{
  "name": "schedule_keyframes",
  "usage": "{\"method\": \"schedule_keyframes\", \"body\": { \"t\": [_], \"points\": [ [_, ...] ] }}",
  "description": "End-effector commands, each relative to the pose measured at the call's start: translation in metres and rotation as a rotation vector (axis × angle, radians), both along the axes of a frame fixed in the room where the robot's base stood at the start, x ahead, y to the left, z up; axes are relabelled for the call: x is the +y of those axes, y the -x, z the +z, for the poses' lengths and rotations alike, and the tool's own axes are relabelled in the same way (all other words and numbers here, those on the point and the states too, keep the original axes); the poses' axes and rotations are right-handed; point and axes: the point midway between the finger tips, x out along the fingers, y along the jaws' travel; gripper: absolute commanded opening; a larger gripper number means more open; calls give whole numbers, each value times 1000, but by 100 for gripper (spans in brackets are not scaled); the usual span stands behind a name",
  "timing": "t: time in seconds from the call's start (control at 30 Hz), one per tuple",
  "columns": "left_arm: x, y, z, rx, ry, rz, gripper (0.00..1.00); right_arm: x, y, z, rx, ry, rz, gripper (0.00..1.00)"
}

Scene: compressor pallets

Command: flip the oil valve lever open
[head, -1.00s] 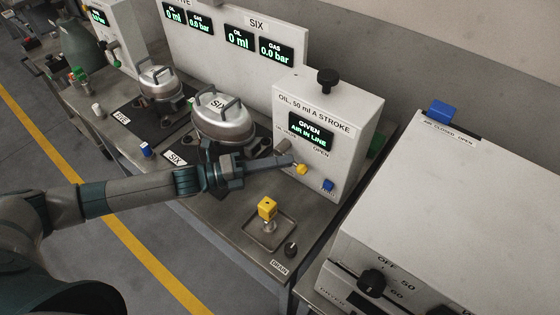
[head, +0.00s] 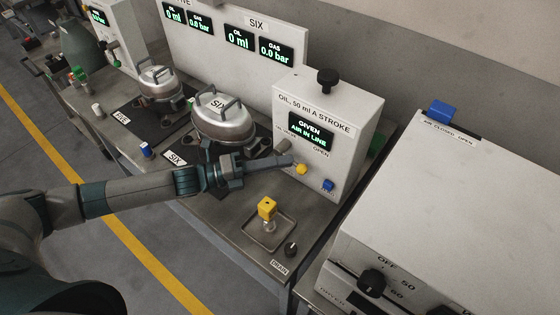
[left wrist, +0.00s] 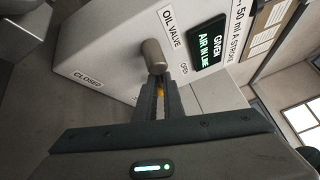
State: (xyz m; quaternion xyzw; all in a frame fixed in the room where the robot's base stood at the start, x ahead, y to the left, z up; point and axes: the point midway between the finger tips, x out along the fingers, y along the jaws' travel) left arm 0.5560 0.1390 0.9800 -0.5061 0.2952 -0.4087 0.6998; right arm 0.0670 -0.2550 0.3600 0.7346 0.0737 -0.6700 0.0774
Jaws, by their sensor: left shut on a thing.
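The oil dispenser (head: 350,110) is a white box on the bench with a screen reading "GIVEN AIR IN LINE". The brown-grey valve hub (head: 283,146) sticks out of its front; it also shows in the left wrist view (left wrist: 153,56). The yellow-ended oil valve lever (head: 302,169) is at my left gripper (head: 291,162). In the left wrist view the fingers are shut with a bit of yellow between them, just below the hub. The OPEN label (left wrist: 184,69) is close right of the fingers, the CLOSED label (left wrist: 88,80) farther left. Most of the lever is hidden. My right gripper is out of view.
A blue button (head: 328,185) sits low on the dispenser. A yellow-topped fitting (head: 267,208) stands in a small tray beside a black drain knob (head: 291,249). The lidded pot six (head: 222,120) is behind my left arm. A white cabinet (head: 450,215) stands at the right.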

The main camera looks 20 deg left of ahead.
Motion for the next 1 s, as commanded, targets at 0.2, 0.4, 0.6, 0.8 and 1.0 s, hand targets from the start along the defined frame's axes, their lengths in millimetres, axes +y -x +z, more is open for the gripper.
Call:
{"method": "schedule_keyframes", "body": {
  "t": [0.2,0.4,0.6,0.8,1.0],
  "points": [
    [-1,0,-5,31,74,2,0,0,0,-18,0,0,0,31],
    [-2,0,-2,81,198,3,0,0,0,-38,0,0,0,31],
    [-1,0,5,103,250,3,0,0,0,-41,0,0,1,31],
    [-1,0,6,104,250,3,0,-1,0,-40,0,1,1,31],
    [-1,0,6,103,249,2,27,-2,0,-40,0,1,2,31]
  ]
}}
